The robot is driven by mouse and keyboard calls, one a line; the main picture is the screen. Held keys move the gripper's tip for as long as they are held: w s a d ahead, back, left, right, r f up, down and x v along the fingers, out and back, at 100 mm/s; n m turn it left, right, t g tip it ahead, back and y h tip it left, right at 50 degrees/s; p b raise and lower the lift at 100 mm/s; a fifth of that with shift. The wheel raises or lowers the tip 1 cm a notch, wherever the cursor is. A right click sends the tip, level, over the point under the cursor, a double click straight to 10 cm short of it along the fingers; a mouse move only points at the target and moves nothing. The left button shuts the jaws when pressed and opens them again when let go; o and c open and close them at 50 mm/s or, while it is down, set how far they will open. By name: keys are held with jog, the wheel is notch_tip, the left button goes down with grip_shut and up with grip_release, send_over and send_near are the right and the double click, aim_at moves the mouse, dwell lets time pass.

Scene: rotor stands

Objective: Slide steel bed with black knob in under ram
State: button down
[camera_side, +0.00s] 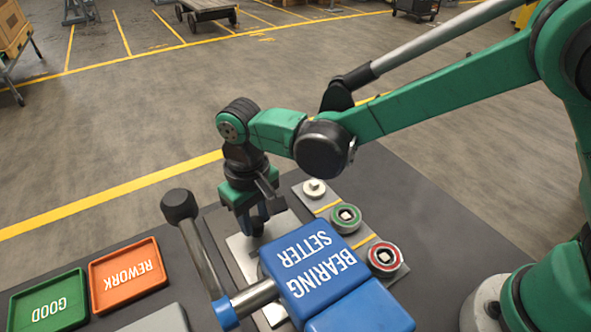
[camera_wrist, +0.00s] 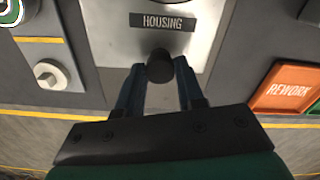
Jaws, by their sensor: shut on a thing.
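The steel bed (camera_side: 238,248) is a flat pale plate that lies partly under the blue bearing setter press (camera_side: 318,262). In the wrist view the steel bed (camera_wrist: 108,50) carries a HOUSING label, and its black knob (camera_wrist: 159,66) stands near the edge closest to my gripper. My gripper (camera_side: 257,222) is down over the bed's outer end; in the wrist view my gripper (camera_wrist: 158,84) has its blue fingers on either side of the knob, shut on it. The knob is hidden in the side view. The ram is hidden under the press's blue top.
A press lever with a black grip (camera_side: 180,206) rises left of my gripper. An orange REWORK tray (camera_side: 126,275) and a green GOOD tray (camera_side: 48,303) lie left. A pale round part (camera_side: 314,189), a green-ringed part (camera_side: 345,218) and a red-ringed part (camera_side: 384,257) stand right.

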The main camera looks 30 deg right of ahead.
jog(key=shift+s, duration=0.15)
jog(key=c, duration=0.5)
grip_release()
jog(key=shift+c, duration=0.2)
jog(key=shift+r, duration=0.1)
jog(key=shift+r, duration=2.75)
